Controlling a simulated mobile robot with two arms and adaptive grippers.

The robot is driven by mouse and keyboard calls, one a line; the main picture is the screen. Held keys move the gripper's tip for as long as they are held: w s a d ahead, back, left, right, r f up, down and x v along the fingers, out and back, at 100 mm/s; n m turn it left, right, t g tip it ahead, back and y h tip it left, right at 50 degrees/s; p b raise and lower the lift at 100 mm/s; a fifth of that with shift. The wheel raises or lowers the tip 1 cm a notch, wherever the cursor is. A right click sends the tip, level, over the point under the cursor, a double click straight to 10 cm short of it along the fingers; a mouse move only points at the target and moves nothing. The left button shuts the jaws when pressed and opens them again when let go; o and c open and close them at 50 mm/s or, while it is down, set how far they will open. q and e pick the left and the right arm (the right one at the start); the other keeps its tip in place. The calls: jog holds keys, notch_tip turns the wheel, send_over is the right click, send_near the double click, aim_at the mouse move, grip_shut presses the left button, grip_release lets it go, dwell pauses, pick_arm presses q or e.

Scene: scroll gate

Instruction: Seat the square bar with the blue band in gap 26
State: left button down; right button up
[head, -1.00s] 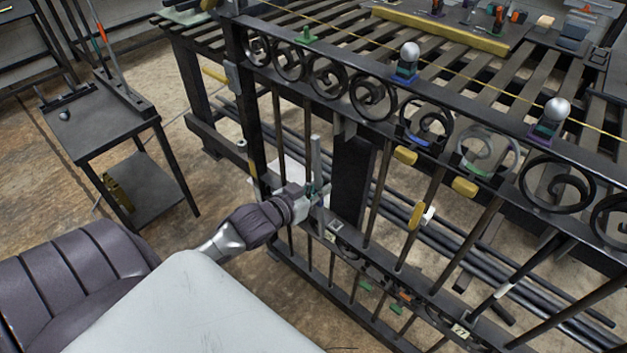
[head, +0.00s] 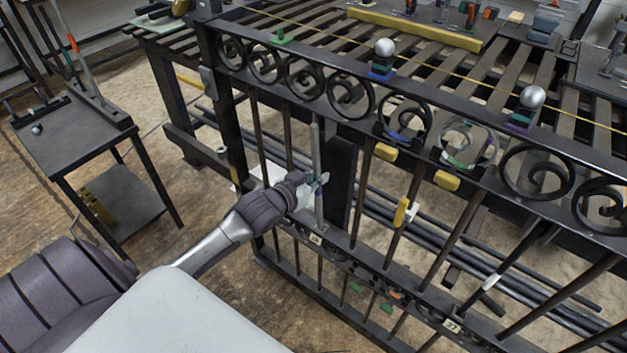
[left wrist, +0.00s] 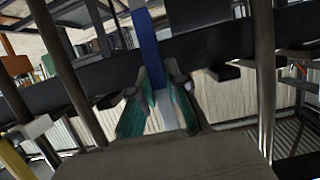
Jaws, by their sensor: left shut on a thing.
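My left gripper (head: 318,183) is shut on a light grey square bar (head: 316,150), held nearly upright at the gate. The bar's top is just below the scroll row, and its foot is near the lower rail; contact there cannot be told. In the left wrist view the bar's blue band (left wrist: 149,60) shows just above the teal fingertips (left wrist: 157,112). A small pale tag (head: 316,239) is on the lower rail near the bar's foot; its number is too small to read. Another tag (head: 452,325) farther right reads 27. My right gripper is out of view.
Dark gate bars (head: 262,150) stand left of the held bar, and a thick dark post (head: 341,175) is close behind it to the right. Yellow clamps (head: 386,152) sit on gate bars farther right. A dark side table (head: 75,140) stands at left.

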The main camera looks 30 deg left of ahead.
pick_arm(q)
jog(key=shift+w+r, duration=0.1)
jog(key=shift+w, duration=0.15)
dwell(0.3)
jog(key=shift+s+p, duration=0.1)
jog(key=shift+p, duration=0.3)
jog(key=shift+f+b, duration=0.5)
jog(key=shift+f, duration=0.45)
dwell(0.9)
jog(key=shift+w+d+r+g+p, duration=0.15)
jog(key=shift+w+g+p, duration=0.25)
jog(key=shift+w+p, duration=0.8)
dwell(0.8)
jog(key=c, duration=1.1)
grip_release()
jog(key=v, duration=1.2)
